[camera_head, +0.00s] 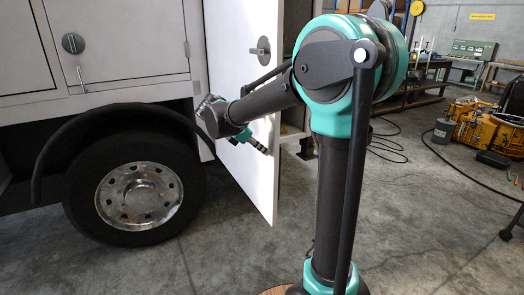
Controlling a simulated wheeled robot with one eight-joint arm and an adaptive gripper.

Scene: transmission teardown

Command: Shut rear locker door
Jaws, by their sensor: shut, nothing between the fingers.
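The rear locker door (238,60) is a tall white panel at the back end of the truck body. It stands open, swung out from the body, with a round dark latch handle on its upper right part. Part of the locker opening shows to the right of the door. My gripper (262,150) is shut and empty. In the picture it lies over the lower middle of the door, pointing down and right. I cannot tell whether it touches the panel. My arm hides part of the door and the opening.
The truck's wheel (138,196) and black fender (120,108) are at the left, below a closed side locker (130,45). A yellow machine (480,125), a bucket (443,131) and cables on the floor are at the right. The concrete floor (225,260) in front is mostly clear.

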